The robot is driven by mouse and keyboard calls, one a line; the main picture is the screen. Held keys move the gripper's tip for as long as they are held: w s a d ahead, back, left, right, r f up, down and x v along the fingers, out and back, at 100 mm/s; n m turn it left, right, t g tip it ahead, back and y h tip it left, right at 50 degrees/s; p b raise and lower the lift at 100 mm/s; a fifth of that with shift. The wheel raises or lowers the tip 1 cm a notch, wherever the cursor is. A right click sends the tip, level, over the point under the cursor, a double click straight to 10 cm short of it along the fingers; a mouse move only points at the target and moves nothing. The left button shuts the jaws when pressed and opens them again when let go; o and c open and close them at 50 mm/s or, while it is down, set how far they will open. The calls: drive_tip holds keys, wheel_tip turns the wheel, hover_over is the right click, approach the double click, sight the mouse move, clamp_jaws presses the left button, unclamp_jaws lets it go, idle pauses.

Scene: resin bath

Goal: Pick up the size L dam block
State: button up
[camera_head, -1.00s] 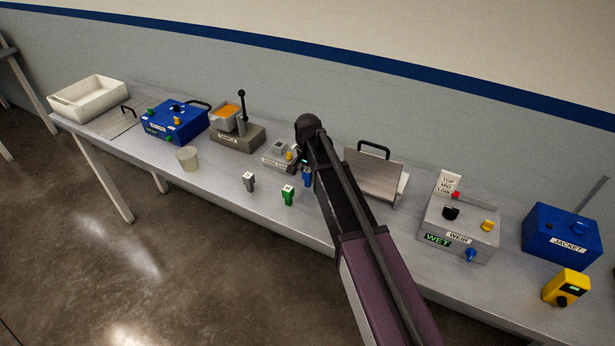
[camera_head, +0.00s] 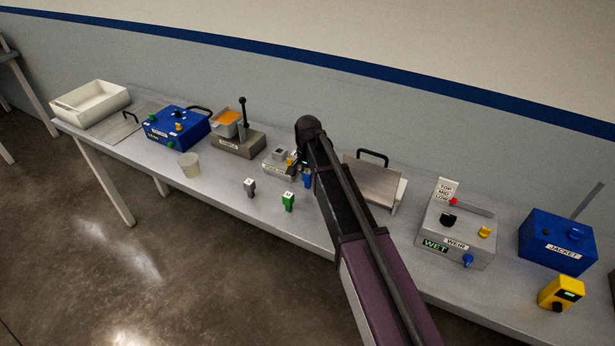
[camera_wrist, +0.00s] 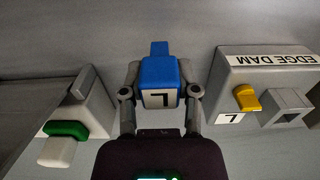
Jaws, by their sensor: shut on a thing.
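The size L dam block (camera_wrist: 158,80) is blue with a white label reading L, in the middle of the wrist view. My gripper (camera_wrist: 160,88) is shut on it, with one finger against each side. In the head view the blue block (camera_head: 307,180) shows just beside my arm's end, near the middle of the bench. My gripper is mostly hidden there behind my arm. I cannot tell whether the block touches the bench.
The EDGE DAM box (camera_wrist: 257,78) with a yellow knob stands close on the right in the wrist view. Grey (camera_head: 250,187) and green (camera_head: 288,201) blocks stand near the bench's front edge. A metal plate (camera_head: 371,183) with a black handle and the WEIR box (camera_head: 455,235) are to the right.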

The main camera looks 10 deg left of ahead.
drive_tip(key=shift+s+r+p, duration=0.1)
drive_tip(key=shift+r+p, duration=0.55)
drive_tip(key=shift+r, duration=0.3)
drive_tip(key=s+d, duration=0.1)
drive_tip(key=s, duration=0.4)
drive_tip(key=s+d, duration=0.2)
drive_tip(key=s, duration=0.3)
drive_tip(key=s+d+r+p, duration=0.1)
drive_tip(key=s+d, duration=0.1)
drive_tip(key=s, duration=0.3)
